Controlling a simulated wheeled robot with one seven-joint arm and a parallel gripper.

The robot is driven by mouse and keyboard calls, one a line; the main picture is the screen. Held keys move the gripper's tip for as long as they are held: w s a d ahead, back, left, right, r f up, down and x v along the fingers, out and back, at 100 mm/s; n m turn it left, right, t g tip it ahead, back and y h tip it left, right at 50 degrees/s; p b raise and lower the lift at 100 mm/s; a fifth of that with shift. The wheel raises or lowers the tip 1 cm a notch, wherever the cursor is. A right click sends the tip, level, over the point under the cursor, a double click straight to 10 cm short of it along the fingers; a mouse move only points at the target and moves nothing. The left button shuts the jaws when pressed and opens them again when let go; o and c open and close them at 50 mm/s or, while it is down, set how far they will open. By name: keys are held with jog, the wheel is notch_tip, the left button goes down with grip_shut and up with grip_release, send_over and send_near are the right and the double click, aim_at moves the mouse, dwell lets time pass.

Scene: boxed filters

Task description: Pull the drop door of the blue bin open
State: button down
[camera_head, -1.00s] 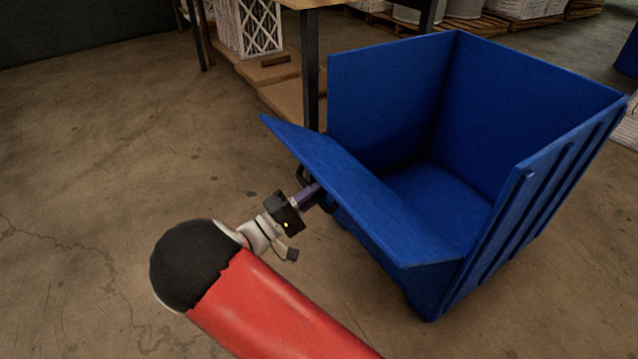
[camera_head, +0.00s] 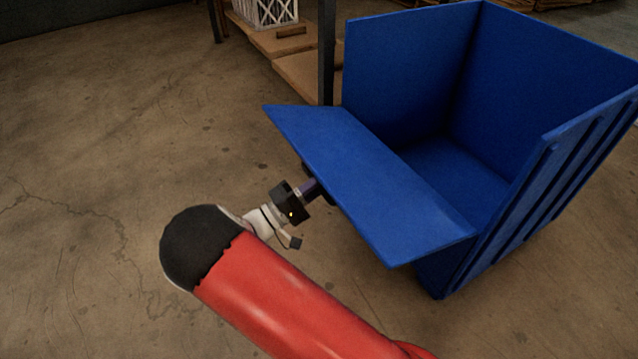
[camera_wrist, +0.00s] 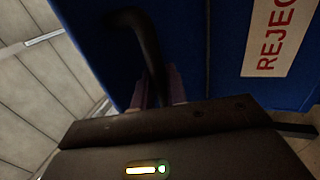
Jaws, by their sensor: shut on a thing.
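The blue bin (camera_head: 575,60) stands right of centre in the head view, open at the top. Its drop door (camera_head: 370,180) is tilted outward and down toward my arm, lying close to level, with its inner face showing. My gripper (camera_head: 312,188) is at the door's outer side, its fingertips partly hidden under the door's edge. In the wrist view, the door's outer face (camera_wrist: 215,25) fills the upper part. A dark handle (camera_wrist: 142,45) on it runs down between my purple fingers (camera_wrist: 160,88), which are shut on it.
A label with red letters (camera_wrist: 275,38) is on the door's outer face. A table leg (camera_head: 326,50) stands close behind the bin's left side. A low wooden board (camera_head: 300,75) lies behind it. The floor (camera_head: 80,130) at left is clear.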

jog(key=c, duration=1.5)
grip_release()
jog(key=v, duration=0.8)
jog(key=shift+c, duration=0.2)
